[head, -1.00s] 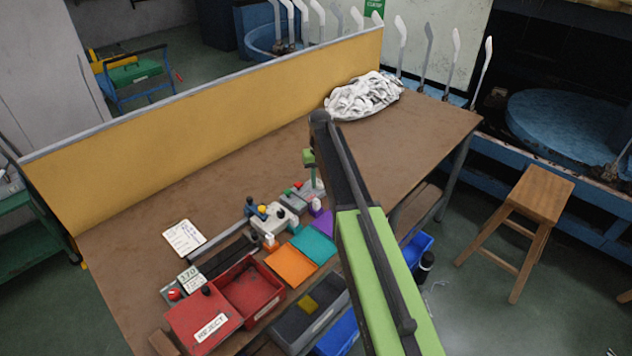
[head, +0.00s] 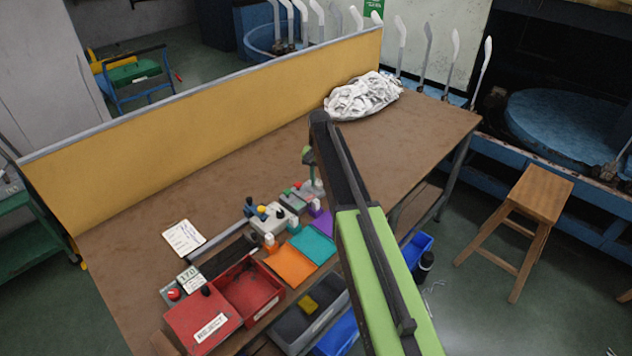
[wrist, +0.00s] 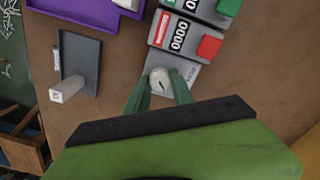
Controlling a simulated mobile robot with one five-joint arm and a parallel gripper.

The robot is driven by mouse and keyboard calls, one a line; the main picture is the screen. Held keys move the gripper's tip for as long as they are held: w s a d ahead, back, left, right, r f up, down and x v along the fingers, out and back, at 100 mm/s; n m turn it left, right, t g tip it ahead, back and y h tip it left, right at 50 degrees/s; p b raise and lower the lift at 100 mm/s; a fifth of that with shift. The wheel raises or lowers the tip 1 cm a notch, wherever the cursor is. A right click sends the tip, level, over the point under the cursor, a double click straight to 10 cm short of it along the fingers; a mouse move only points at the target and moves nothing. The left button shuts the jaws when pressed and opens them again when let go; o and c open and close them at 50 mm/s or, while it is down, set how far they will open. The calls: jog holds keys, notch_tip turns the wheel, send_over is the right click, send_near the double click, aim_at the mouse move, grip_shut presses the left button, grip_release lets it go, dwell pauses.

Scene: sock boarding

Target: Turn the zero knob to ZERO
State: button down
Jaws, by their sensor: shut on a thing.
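The zero knob (wrist: 160,82) is a small, round, pale knob with a dark slanted pointer mark, on a grey plate (wrist: 188,75) in the wrist view. My gripper (wrist: 160,88) has its two green fingers on either side of the knob, shut on it. Any lettering around the knob is too small to read or covered by the fingers. In the head view my gripper (head: 309,168) is small, at the far end of the row of devices, and my arm partly covers that area; the knob cannot be made out there.
In the head view, a red reject bin (head: 203,322) stands at the front and a white sock pile (head: 362,95) at the back.

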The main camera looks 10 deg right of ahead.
aim_at(319, 183)
jog(key=shift+s, duration=0.15)
jog(key=c, duration=1.1)
grip_release()
jog(key=shift+r, duration=0.1)
notch_tip(319, 183, up, 17)
jog(key=p, duration=1.7)
jog(key=shift+r, duration=0.15)
